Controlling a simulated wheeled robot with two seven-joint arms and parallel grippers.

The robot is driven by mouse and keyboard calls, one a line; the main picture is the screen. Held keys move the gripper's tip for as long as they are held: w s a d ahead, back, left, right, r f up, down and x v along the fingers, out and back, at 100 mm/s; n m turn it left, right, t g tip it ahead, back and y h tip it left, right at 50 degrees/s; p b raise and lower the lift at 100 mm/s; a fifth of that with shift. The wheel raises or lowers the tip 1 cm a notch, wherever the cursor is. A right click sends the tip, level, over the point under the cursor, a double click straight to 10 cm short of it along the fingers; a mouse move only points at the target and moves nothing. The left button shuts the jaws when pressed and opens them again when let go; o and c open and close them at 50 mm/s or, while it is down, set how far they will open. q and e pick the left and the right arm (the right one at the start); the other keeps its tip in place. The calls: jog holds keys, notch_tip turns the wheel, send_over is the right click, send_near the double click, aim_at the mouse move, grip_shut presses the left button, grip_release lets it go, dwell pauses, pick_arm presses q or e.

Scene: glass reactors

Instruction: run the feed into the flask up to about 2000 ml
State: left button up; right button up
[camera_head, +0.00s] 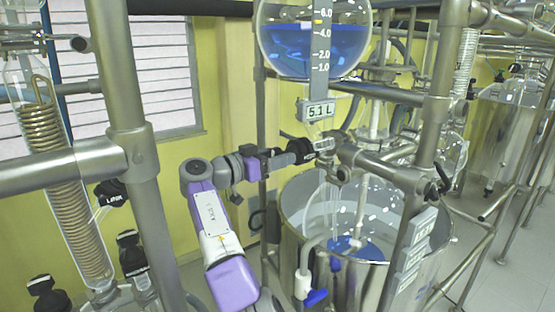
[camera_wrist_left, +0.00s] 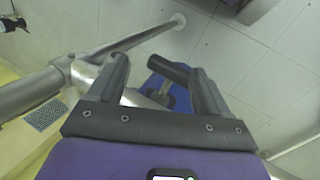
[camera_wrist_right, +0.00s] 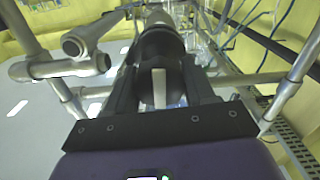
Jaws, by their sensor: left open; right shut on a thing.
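The round glass feed vessel (camera_head: 275,50) at the top of the head view holds blue liquid. Its scale (camera_head: 320,45) runs from 1.0 to 6.0, and the liquid's top lies a little above 4.0. A display (camera_head: 317,110) below appears to read 5.1 L. My right gripper (camera_head: 300,150) is shut on a black valve knob under the vessel; the knob (camera_wrist_right: 160,45) with a pale stripe shows between its fingers in the right wrist view. The glass flask (camera_head: 330,205) sits in a steel bath, with some blue liquid low down. My left gripper (camera_wrist_left: 160,85) is open and empty.
The steel bath (camera_head: 290,225) stands below the vessel. A blue-handled outlet valve (camera_head: 316,297) is at its front. Steel frame posts (camera_head: 130,110) and a coil condenser (camera_head: 60,170) stand at the left. In the left wrist view a blue part (camera_wrist_left: 165,70) lies beyond the fingers.

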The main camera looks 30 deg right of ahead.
jog(key=shift+m, duration=0.8)
jog(key=shift+r, duration=0.1)
jog(key=o, duration=1)
notch_tip(320, 180, up, 10)
jog(key=p, duration=0.9)
jog(key=shift+s, duration=0.1)
